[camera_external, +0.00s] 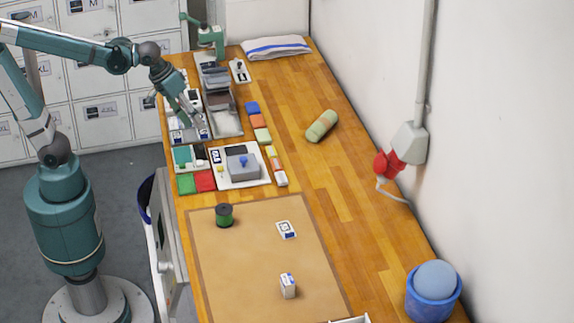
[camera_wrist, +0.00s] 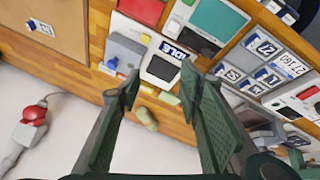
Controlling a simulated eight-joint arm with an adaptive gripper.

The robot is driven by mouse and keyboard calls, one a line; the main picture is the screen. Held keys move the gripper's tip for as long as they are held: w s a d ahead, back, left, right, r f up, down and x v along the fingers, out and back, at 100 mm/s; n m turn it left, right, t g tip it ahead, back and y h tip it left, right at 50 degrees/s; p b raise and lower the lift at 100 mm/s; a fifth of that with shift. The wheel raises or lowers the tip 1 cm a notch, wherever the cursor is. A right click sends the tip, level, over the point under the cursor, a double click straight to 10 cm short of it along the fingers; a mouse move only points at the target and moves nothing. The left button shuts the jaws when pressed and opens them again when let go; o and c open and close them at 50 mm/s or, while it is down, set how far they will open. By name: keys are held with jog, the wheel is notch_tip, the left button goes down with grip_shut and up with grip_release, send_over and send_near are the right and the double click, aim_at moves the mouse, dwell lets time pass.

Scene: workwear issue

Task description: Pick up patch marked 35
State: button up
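My gripper (camera_external: 191,112) hangs over the left side of the wooden bench, above a grey compartment tray (camera_external: 176,141). In the wrist view my gripper (camera_wrist: 168,86) has its two dark green fingers spread wide with nothing between them. Small white-and-blue patches lie in the tray's compartments, right of the fingers in the wrist view. One patch (camera_wrist: 266,46) seems to read 22, and smaller ones (camera_wrist: 232,74) lie nearer the fingers. I cannot make out a patch marked 35; other markings are too small or partly hidden.
A device labelled IDLE (camera_wrist: 160,66) lies beyond the fingers. Green and red pads (camera_external: 196,182), a green spool (camera_external: 224,215) and a brown mat (camera_external: 250,255) are nearer the front. A green roll (camera_external: 321,126) lies on otherwise clear bench at right.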

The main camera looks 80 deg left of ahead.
jog(key=w+d+r+n+g+p, duration=0.2)
jog(key=w+d+r+n+p, duration=0.15)
jog(key=w+d, duration=0.55)
jog(key=n+g+p, duration=0.3)
jog(key=n+p, duration=0.8)
jog(key=p, duration=0.2)
send_over(290, 231)
jog(key=shift+y, duration=0.4)
notch_tip(290, 231, down, 12)
jog(key=shift+s+d+r, duration=0.1)
jog(key=shift+s, duration=0.05)
jog(key=shift+f, duration=1.35)
